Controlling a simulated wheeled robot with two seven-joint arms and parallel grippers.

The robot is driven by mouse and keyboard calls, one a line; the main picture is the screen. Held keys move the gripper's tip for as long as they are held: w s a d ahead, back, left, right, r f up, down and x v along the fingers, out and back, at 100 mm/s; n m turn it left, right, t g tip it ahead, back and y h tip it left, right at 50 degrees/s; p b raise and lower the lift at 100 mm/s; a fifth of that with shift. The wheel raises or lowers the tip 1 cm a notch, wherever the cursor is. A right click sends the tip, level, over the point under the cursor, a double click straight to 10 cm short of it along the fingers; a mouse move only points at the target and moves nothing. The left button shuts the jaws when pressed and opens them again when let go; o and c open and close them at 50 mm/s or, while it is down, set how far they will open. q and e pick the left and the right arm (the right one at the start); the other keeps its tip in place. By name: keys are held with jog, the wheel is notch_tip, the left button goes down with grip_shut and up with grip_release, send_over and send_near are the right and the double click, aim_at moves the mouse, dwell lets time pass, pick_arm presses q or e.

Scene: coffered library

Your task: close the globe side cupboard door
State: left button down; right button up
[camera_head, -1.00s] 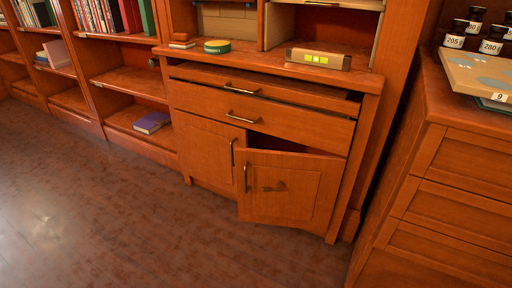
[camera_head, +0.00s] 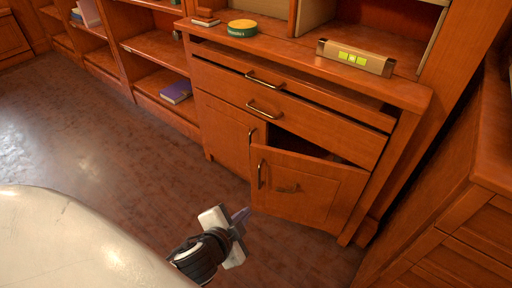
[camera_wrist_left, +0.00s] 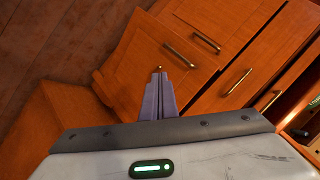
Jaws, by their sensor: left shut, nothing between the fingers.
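The cupboard door (camera_head: 305,192) is the right-hand lower door of a wooden cabinet. It stands partly open, with a dark gap along its top edge and a bar handle (camera_head: 261,174) near its left edge. In the left wrist view the door panel (camera_wrist_left: 135,65) shows tilted just beyond the fingers. My left gripper (camera_head: 243,215) is in front of the door's lower left corner in the head view. Its fingers (camera_wrist_left: 158,98) are together and empty. Whether they touch the door cannot be told. My right gripper is not in view.
The closed left door (camera_head: 224,126) and two drawers with bar handles (camera_head: 264,108) are beside and above it. A green-yellow tin (camera_head: 242,28) and a box with lit squares (camera_head: 355,58) stand on top. Another wooden cabinet (camera_head: 450,200) stands close on the right. Open floor (camera_head: 90,130) lies left.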

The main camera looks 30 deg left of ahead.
pick_arm(q)
jog(key=w+a+r+m+t+y+p, duration=0.2)
jog(key=w+a+r+m+t, duration=0.15)
jog(key=a+m, duration=0.25)
jog(key=m+b, duration=0.2)
send_near(254, 153)
jog(key=x, duration=0.5)
jog(key=shift+w+a, duration=0.15)
jog(key=shift+w, duration=0.35)
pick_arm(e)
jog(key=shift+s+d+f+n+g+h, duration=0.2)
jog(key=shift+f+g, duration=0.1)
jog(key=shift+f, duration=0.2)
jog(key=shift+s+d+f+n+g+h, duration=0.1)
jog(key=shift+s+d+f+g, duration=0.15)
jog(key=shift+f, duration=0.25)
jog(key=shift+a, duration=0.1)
